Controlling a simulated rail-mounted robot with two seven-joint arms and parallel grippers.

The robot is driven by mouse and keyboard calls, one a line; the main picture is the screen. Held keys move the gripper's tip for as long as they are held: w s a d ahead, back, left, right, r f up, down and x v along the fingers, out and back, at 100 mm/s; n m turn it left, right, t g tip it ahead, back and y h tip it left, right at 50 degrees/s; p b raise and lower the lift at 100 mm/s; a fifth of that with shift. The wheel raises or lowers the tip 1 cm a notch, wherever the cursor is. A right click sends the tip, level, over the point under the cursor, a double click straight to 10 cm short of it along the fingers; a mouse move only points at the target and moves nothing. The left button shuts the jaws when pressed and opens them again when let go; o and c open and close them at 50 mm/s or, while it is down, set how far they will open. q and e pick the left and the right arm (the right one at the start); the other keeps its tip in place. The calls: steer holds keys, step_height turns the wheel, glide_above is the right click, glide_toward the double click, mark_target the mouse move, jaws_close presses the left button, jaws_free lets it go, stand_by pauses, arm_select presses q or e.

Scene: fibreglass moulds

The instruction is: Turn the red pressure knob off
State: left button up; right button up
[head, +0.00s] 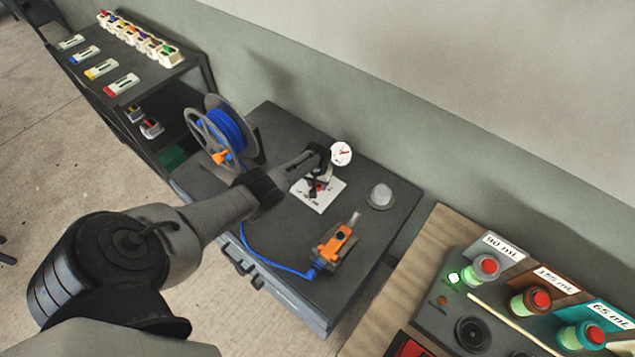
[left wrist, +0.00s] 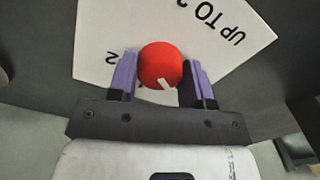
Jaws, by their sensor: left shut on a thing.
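The red pressure knob (left wrist: 160,66) is round with a white mark that points toward its lower edge in the left wrist view. My left gripper (left wrist: 160,78) has one purple finger on each side of the knob and is shut on it. In the head view my left gripper (head: 319,180) reaches over the white card (head: 330,197), where a bit of red shows between its fingers. A white round gauge (head: 341,153) with a red mark stands just behind. Printed text, "UP TO 2", shows in part on the card. My right gripper is in neither view.
A blue hose reel (head: 226,130) stands left on the dark table (head: 378,226). An orange tool (head: 335,246) on a blue hose lies at the front, and a grey round item (head: 380,195) sits at right. A dispenser bench (head: 437,237) is at lower right.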

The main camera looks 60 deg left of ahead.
arm_select(q)
steer(key=shift+n, duration=0.3)
stand_by(0.4)
steer(key=o, duration=0.9)
steer(key=shift+r+p, duration=0.45)
steer(key=shift+r, duration=0.05)
steer(key=shift+r+p, duration=2.55)
steer(key=shift+r, duration=3.85)
